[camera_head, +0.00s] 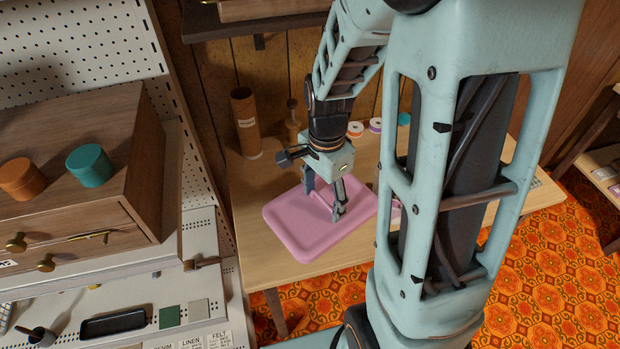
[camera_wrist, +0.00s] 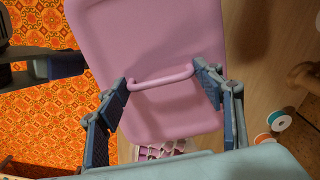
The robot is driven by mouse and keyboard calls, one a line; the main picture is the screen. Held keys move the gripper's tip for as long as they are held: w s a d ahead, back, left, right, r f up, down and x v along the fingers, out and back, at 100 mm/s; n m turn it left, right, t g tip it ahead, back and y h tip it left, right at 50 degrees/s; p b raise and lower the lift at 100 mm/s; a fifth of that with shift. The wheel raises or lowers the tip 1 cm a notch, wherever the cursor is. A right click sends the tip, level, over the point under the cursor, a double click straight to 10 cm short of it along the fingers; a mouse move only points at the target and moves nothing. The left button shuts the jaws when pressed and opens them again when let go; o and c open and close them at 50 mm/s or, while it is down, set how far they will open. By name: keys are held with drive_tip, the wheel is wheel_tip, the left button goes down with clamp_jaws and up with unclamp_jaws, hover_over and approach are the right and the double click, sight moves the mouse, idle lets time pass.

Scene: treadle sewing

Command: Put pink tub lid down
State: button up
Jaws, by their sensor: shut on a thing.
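The pink tub lid (camera_head: 285,232) is a flat rounded rectangle with a raised rim, over the front left part of the wooden table. It fills the upper middle of the wrist view (camera_wrist: 150,40), where its bar handle (camera_wrist: 160,78) shows. My gripper (camera_head: 323,199) points down at the lid, its fingers at the two ends of the handle, shut on it; both fingers show in the wrist view (camera_wrist: 163,80). I cannot tell whether the lid touches the table. A pink and white thing (camera_wrist: 160,150) shows partly beyond the lid's edge; my arm hides most of it in the head view.
The table (camera_head: 262,182) holds a brown tube (camera_head: 246,122) and several spools (camera_head: 355,129) at the back. A wooden drawer cabinet (camera_head: 75,190) with orange and teal round boxes stands left. Orange patterned carpet (camera_head: 545,270) lies beyond the table's edge.

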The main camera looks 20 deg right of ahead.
sight(314, 190)
drive_tip(key=w, duration=0.1)
drive_tip(key=w+f, duration=0.1)
drive_tip(key=w, duration=0.1)
drive_tip(key=w+f+b, duration=0.1)
drive_tip(key=shift+w+a+f, duration=0.25)
drive_tip(key=shift+a, duration=0.1)
drive_tip(key=w+f+b, duration=0.2)
drive_tip(key=w+f, duration=0.1)
drive_tip(key=w+f+b, duration=0.1)
drive_tip(key=f, duration=0.1)
drive_tip(key=shift+w+a, duration=0.3)
drive_tip(key=shift+a, duration=0.1)
drive_tip(key=shift+w+a+f+b, duration=0.1)
drive_tip(key=shift+w+f+b, duration=0.1)
drive_tip(key=shift+f+b, duration=0.7)
drive_tip(key=shift+w+f+b, duration=0.2)
drive_tip(key=shift+f+b, duration=0.45)
drive_tip(key=shift+f, duration=0.35)
drive_tip(key=shift+f, duration=0.1)
drive_tip(key=o, duration=1.2)
drive_tip(key=shift+c, duration=0.2)
wheel_tip(314, 190, up, 12)
drive_tip(key=p, duration=0.1)
